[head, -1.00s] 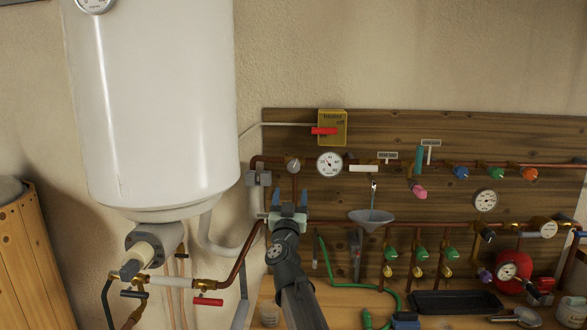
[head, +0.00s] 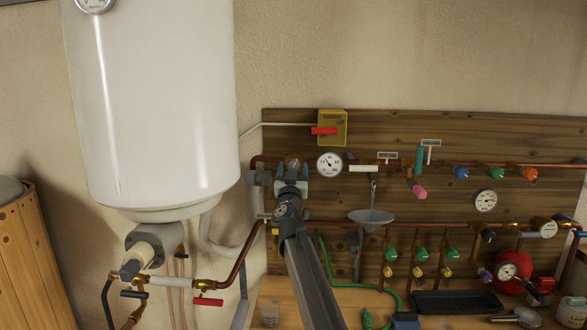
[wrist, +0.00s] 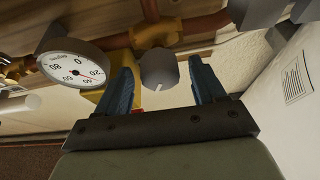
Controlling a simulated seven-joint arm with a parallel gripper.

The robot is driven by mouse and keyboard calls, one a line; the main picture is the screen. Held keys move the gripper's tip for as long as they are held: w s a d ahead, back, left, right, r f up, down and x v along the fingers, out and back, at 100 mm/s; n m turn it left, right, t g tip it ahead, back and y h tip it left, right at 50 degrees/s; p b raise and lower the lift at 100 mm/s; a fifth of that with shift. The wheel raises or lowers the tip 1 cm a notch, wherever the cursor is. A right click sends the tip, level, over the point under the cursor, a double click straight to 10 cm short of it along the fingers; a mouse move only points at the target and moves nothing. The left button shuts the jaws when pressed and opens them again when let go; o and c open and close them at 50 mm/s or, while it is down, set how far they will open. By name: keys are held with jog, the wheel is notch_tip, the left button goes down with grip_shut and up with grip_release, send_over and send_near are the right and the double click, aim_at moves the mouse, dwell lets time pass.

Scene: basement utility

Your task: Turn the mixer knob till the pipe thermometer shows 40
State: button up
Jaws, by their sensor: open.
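The grey mixer knob (head: 293,161) sits on the copper pipework at the board's upper left. In the wrist view the knob (wrist: 159,68) has a short white mark and lies between the two blue fingers. My gripper (head: 293,172) is open, with a finger on either side of the knob; contact is not clear. The wrist view also shows my gripper (wrist: 161,78). The round white pipe thermometer (head: 329,164) is just right of the knob. Its dial (wrist: 75,70) shows tilted in the wrist view, and I cannot read the needle exactly.
A yellow heater box (head: 332,128) with a red lever is above the thermometer. A grey block (head: 258,178) is close to the left of my gripper. A large white boiler (head: 155,110) fills the left. A funnel (head: 371,216) hangs to the lower right.

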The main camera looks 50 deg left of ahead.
jog(key=shift+x, duration=0.85)
jog(key=c, duration=1)
jog(key=shift+m+h, duration=0.4)
jog(key=shift+m, duration=0.1)
jog(key=m+t+h, duration=0.1)
jog(key=m, duration=0.2)
jog(key=m+t+h, duration=0.1)
jog(key=m, duration=0.2)
jog(key=shift+m+h, duration=0.4)
jog(key=m+h, duration=0.1)
jog(key=m, duration=0.2)
jog(key=m+h, duration=0.2)
jog(key=m, duration=0.2)
jog(key=shift+t, duration=0.3)
jog(key=shift+m, duration=0.3)
